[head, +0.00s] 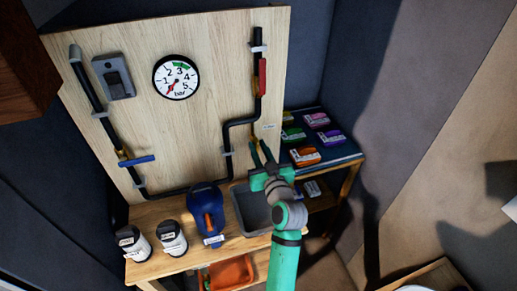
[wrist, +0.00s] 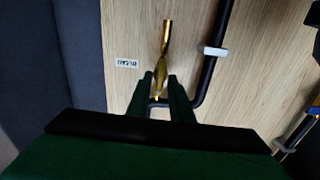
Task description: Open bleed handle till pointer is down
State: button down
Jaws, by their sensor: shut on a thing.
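The round white gauge (head: 176,77) on the wooden board has a green band at the top near 3. Its red pointer is aimed at the lower left. The brass bleed valve (wrist: 166,36) sits beside a small "BLEED" label (wrist: 126,62), which appears upside down in the wrist view. My gripper (head: 259,150) reaches up to the low right part of the board. In the wrist view its two dark fingers (wrist: 161,80) are on either side of the brass bleed handle (wrist: 160,70) and closed on it. The fingers hide part of the handle.
Black pipe (head: 238,122) runs over the board, with a blue handle (head: 137,161) at left and a red handle (head: 262,76) upper right. Below stand a grey tray (head: 233,218), a blue jug (head: 203,207) and two jars (head: 172,238). Coloured boxes (head: 305,156) lie at right.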

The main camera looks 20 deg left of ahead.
jog(key=shift+m, duration=1.2)
jog(key=c, duration=1.8)
grip_release()
jog(key=shift+c, duration=0.2)
jog(key=shift+d, duration=0.15)
jog(key=v, duration=1)
jog(key=shift+s+d, duration=0.2)
jog(key=shift+s, duration=0.1)
